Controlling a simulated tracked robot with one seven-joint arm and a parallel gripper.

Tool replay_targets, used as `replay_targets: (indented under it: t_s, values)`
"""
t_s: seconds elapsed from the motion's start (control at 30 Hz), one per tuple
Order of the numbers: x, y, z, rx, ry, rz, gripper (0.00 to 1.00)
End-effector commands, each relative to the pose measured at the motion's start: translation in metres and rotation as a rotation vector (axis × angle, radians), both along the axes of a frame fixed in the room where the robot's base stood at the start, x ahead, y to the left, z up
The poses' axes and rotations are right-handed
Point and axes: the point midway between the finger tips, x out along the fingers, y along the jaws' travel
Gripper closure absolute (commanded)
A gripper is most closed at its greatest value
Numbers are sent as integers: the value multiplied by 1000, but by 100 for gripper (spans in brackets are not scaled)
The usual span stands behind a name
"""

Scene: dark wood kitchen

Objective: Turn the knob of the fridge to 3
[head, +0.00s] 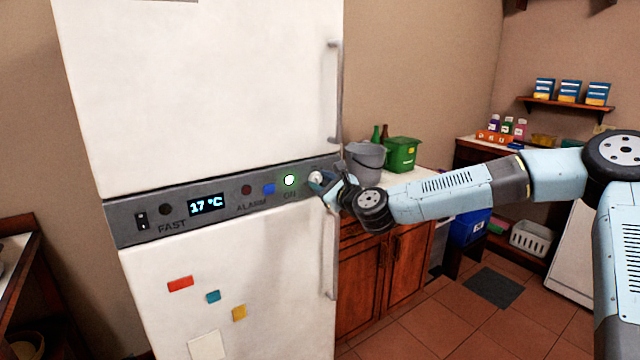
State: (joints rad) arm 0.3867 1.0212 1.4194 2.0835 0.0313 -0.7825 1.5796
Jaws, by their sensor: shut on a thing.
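The white fridge (220,90) stands at the left of the head view, with a grey control panel (225,206) across its middle. The panel has a display (206,203) reading 17 °C, a black switch, a blue button and a lit green light (290,180) above "ON". The pale round knob (316,177) is at the panel's right end, partly covered by my gripper. My gripper (321,181) is at the knob and shut on it. The knob's number marks are too small and hidden to read.
Two vertical door handles (333,92) run above and below the panel's right end, close to my gripper. A grey bucket (366,161) and a green bin (402,154) stand on the counter to the right. A blue bin (468,228) is farther back.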

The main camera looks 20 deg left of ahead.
Motion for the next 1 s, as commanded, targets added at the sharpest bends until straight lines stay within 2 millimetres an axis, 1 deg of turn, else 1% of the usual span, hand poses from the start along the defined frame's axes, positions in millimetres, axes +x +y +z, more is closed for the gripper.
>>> replay_targets:
  t_s: [0.03,0.47,0.5,0.73,1.0]
  values:
    - [-2,2,3,7,1,5,91]
    - [-2,3,5,14,4,5,92]
    - [-2,3,5,14,4,5,59]
    - [-1,2,3,13,6,2,37]
    - [-1,1,2,11,7,1,37]
